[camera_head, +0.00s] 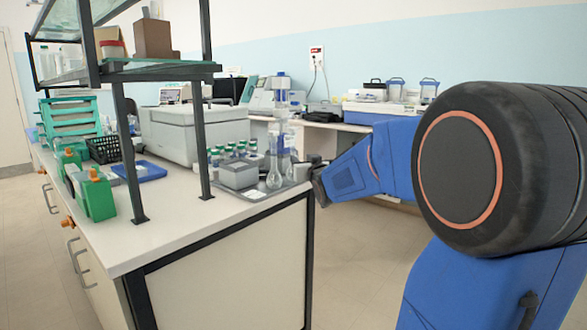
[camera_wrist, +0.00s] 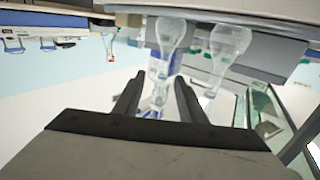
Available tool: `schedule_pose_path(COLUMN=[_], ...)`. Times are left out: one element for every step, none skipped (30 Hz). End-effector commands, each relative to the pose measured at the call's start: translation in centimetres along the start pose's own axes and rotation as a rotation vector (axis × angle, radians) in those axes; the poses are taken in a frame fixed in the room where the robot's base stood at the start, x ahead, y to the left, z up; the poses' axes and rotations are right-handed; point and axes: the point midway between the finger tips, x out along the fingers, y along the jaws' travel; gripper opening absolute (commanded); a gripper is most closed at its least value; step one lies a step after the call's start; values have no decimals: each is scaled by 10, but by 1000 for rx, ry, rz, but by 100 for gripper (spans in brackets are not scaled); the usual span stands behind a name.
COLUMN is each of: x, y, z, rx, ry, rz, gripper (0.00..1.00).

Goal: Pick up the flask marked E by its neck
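A clear round-bottomed flask (camera_head: 275,180) with a narrow neck stands on a grey tray near the right end of the bench. In the wrist view, which is upside down, two clear flasks show: a nearer one (camera_wrist: 172,35) in the middle and another (camera_wrist: 230,45) to its right. No letter E can be read on either. My gripper (camera_wrist: 160,76) is open, with one dark finger on each side of the middle flask's neck in the picture. I cannot tell whether the neck is between the fingers or beyond them. In the head view my gripper (camera_head: 317,182) is just right of the tray.
A shelf post (camera_head: 204,140) rises left of the tray (camera_head: 258,193). Open floor lies right of the bench.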

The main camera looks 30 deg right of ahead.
Motion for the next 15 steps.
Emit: schedule_pose_path(x=[9,14,20,24,29,35,40,44,50,54,58,62,65,67,69], y=[0,0,0,0,0,0,0,0,0,0,0,0,0,0,0], z=[1,1,0,1,1,1,0,1,1,1,0,1,1,1,0], rx=[0,0,0,0,0,0,0,0,0,0,0,0,0,0,0], ry=[-2,-2,-1,-1,-2,-2,-1,-2,-2,-2,-1,-2,-2,-2,-1], rz=[-1,0,0,0,0,0,0,0,0,0,0,0,0,0,0], gripper=[37,37,37,37,37,37,37,37,37,37,37,37,37,37,37])
